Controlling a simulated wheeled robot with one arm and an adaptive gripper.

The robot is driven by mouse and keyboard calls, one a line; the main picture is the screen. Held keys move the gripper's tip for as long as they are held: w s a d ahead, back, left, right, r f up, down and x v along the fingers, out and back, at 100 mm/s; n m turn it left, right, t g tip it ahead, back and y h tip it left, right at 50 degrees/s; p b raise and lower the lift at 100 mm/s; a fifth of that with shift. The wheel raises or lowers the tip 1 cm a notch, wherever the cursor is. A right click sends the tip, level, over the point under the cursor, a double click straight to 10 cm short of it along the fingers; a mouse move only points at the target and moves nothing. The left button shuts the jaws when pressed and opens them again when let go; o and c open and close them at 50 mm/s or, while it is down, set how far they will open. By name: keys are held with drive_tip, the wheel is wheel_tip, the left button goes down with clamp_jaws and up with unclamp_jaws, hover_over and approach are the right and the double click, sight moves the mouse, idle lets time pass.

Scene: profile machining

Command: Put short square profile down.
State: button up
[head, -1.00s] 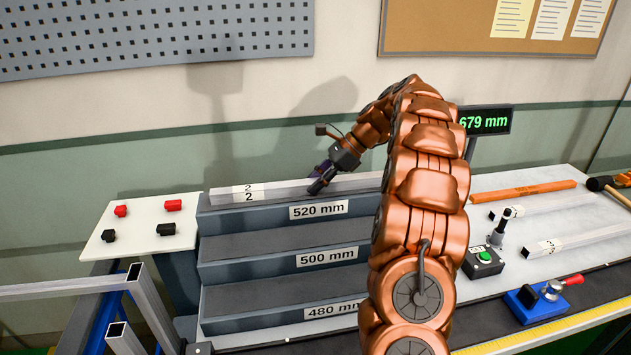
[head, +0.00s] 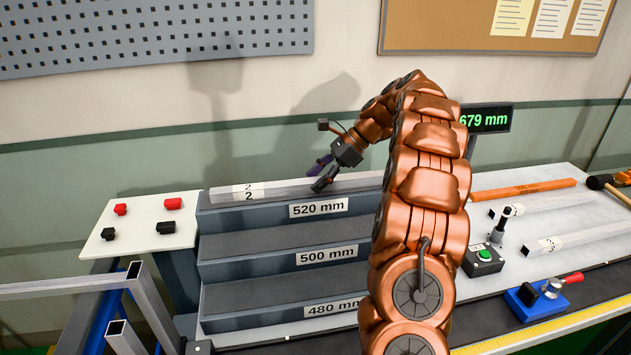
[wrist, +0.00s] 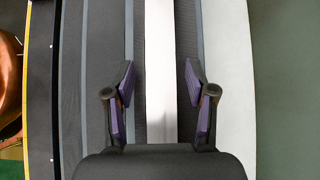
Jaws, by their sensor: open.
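A square metal profile (head: 285,190) marked 2 lies along the top step of the stepped rack (head: 275,241), the step labelled 520 mm. It also shows in the wrist view (wrist: 160,60) as a pale bar running between the fingers. My gripper (head: 322,177) is open, at the top step, near the profile's middle. In the wrist view my gripper (wrist: 158,85) has one finger on each side of the bar, with a gap on both sides. The profile's right end is hidden behind my arm in the head view.
A white board (head: 140,222) with red and black caps stands at the left. Hollow profiles (head: 150,300) stick up at the front left. More profiles (head: 580,238), a green-button box (head: 484,258) and a clamp (head: 540,293) lie on the right bench. A display (head: 487,119) reads 679 mm.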

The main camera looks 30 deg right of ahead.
sight(315, 180)
drive_tip(key=v, duration=0.4)
drive_tip(key=shift+s+d+r, duration=0.1)
drive_tip(key=shift+d+r, duration=0.15)
drive_tip(key=shift+d, duration=0.05)
drive_tip(key=p+v, duration=0.3)
drive_tip(key=v, duration=0.1)
drive_tip(key=shift+r+p, duration=0.2)
drive_tip(key=shift+p, duration=0.1)
drive_tip(key=shift+p+v, duration=1.05)
drive_tip(key=shift+p, duration=0.3)
drive_tip(key=shift+d+f, duration=0.1)
drive_tip(key=shift+f, duration=0.05)
